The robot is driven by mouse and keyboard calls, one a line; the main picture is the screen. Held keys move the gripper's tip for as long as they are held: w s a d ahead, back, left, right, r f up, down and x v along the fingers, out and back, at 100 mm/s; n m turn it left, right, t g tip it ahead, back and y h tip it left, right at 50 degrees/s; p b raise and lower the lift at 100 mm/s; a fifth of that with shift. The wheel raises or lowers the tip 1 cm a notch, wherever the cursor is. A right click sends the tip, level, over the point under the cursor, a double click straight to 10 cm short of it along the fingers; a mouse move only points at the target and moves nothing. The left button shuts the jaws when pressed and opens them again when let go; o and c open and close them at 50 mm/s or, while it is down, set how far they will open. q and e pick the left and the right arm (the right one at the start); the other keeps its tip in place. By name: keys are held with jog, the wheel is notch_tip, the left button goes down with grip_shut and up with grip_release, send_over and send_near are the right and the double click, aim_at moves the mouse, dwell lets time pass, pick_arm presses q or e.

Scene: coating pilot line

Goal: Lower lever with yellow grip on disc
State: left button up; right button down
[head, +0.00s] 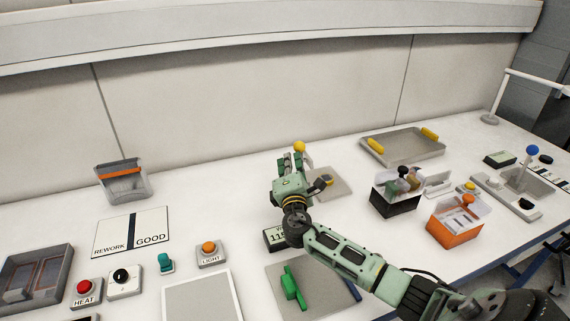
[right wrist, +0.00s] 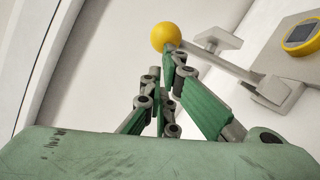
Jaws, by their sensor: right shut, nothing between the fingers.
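The lever's yellow ball grip (head: 299,146) shows just above my right fingertips in the head view. In the right wrist view the yellow ball (right wrist: 166,35) is beyond the fingertips, and its grey rod (right wrist: 222,65) runs down right to a grey bracket (right wrist: 280,91). The bracket is on a grey base plate (head: 335,190), partly hidden behind my gripper in the head view. A round dark disc with a yellow rim (right wrist: 302,35) is on the plate. My right gripper (head: 292,161) is shut and empty, its tips close to the ball; I cannot tell whether they touch. My left gripper is not in view.
A tray with yellow handles (head: 403,147) stands behind right. A black bin (head: 396,204) and an orange bin (head: 458,225) are to the right. A LIGHT button (head: 209,251) and a REWORK/GOOD board (head: 131,231) are left. The table behind my gripper is clear.

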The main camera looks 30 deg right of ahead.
jog(key=s+d+r+m+g+y+p, duration=0.1)
jog(key=d+m+p, duration=0.1)
jog(key=d+m, duration=0.3)
jog(key=s+d+r+m+g+p, duration=0.1)
jog(key=s+d+m+g+p, duration=0.1)
jog(key=d+m, duration=0.3)
jog(key=shift+s+d+f+m+y+p, duration=0.15)
jog(key=shift+s+d+f+m+y, duration=0.2)
jog(key=shift+d+f+m, duration=0.65)
jog(key=shift+s+d+f+m+y+p, duration=0.15)
jog(key=shift+d+f+m+y, duration=0.35)
jog(key=shift+d+f, duration=0.95)
jog(key=shift+s+d+f+m+y+p, duration=0.15)
jog(key=shift+s+d+f+m+y, duration=0.15)
jog(key=shift+d+f+m, duration=0.9)
jog(key=shift+d+r+n, duration=0.2)
jog(key=shift+d+n, duration=0.15)
jog(key=shift+n, duration=0.05)
